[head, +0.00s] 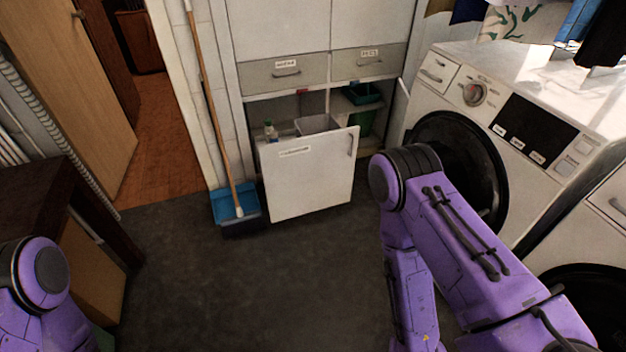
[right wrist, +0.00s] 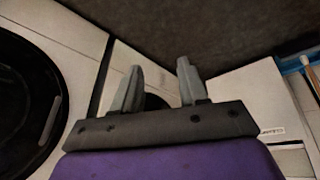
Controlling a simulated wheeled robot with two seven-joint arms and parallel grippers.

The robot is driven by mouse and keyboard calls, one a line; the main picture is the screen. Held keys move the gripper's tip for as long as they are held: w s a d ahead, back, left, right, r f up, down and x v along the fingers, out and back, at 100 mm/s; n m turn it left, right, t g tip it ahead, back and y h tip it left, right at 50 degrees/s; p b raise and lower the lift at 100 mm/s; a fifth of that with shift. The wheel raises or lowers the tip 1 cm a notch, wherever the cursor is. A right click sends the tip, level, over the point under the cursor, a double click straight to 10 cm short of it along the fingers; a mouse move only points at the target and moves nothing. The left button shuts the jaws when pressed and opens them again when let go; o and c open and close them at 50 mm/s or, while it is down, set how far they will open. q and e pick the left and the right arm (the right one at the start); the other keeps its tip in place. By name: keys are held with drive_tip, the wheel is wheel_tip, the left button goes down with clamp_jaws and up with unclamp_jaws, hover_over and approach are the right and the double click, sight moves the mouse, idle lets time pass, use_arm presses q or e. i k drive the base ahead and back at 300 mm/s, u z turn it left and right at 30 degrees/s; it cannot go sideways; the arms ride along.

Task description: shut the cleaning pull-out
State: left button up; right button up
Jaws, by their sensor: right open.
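The cleaning pull-out (head: 308,178) is a white labelled front panel under the cabinet's drawers. In the head view it stands out from the cabinet, open, with a grey bin (head: 316,124) and a bottle (head: 270,131) behind it. Its grey handle (head: 351,145) is at the upper right. In the right wrist view the white labelled panel (right wrist: 253,100) is at the right. My right gripper (right wrist: 160,78) is open and empty, apart from the panel in that picture. The head view shows my right arm but not its gripper. My left gripper is out of view.
A washing machine (head: 520,125) stands right of the pull-out. A broom (head: 208,100) and blue dustpan (head: 236,203) stand close on its left. Beside it an open compartment holds green bins (head: 361,93). The dark floor (head: 270,285) in front is clear.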

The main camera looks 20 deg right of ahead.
sight(308, 174)
drive_tip(key=k, duration=0.65)
drive_tip(key=z, duration=0.25)
drive_tip(key=i, duration=1.6)
drive_tip(key=u, duration=0.7)
